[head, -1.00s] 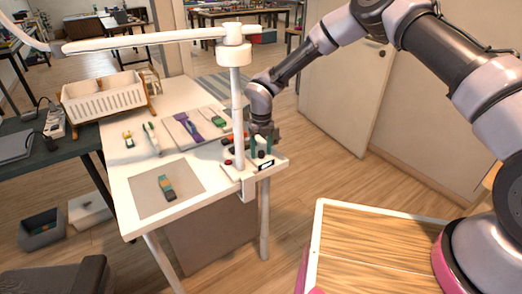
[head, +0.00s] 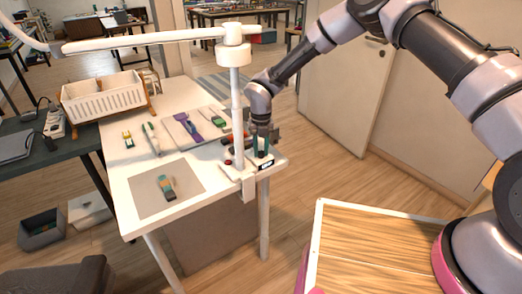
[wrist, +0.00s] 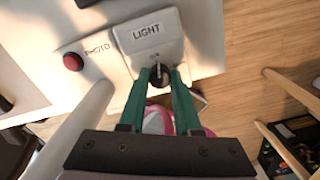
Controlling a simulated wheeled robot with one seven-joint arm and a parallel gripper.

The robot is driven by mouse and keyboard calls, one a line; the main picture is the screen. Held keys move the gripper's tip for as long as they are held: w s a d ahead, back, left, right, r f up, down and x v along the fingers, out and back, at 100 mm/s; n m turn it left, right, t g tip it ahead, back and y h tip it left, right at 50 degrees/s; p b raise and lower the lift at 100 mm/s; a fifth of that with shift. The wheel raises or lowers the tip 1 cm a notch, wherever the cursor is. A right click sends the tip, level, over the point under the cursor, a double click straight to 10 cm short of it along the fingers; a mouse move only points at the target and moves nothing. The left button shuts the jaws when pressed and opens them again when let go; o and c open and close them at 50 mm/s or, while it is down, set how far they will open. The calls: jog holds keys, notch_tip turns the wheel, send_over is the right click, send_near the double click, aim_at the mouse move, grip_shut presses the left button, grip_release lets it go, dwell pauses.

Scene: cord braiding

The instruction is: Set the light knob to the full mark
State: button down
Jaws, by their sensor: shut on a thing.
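The light knob (wrist: 160,78) is a small dark knob with a pale pointer line, on a white control box (wrist: 172,48) labelled LIGHT. My gripper (wrist: 162,72) has its two green fingers shut on the knob from both sides in the wrist view. In the head view my gripper (head: 262,153) is at the lamp's base, at the table's near right corner, and hides the knob. The full mark is not readable in either view; the fingers cover part of the dial.
A red button (wrist: 73,61) labelled PHOTO sits left of the control box. The white lamp post (head: 237,120) rises close beside my gripper, with its long arm (head: 140,41) overhead. A grey mat (head: 190,183) with a small braided piece lies on the white table.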

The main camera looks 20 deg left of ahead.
jog(key=m, duration=0.4)
jog(key=shift+m, duration=0.3)
jog(key=m, duration=0.4)
jog(key=shift+m, duration=0.3)
jog(key=m, duration=0.4)
jog(key=shift+m, duration=0.3)
jog(key=m, duration=0.3)
jog(key=shift+m, duration=0.3)
jog(key=m, duration=1.2)
jog(key=shift+m, duration=0.4)
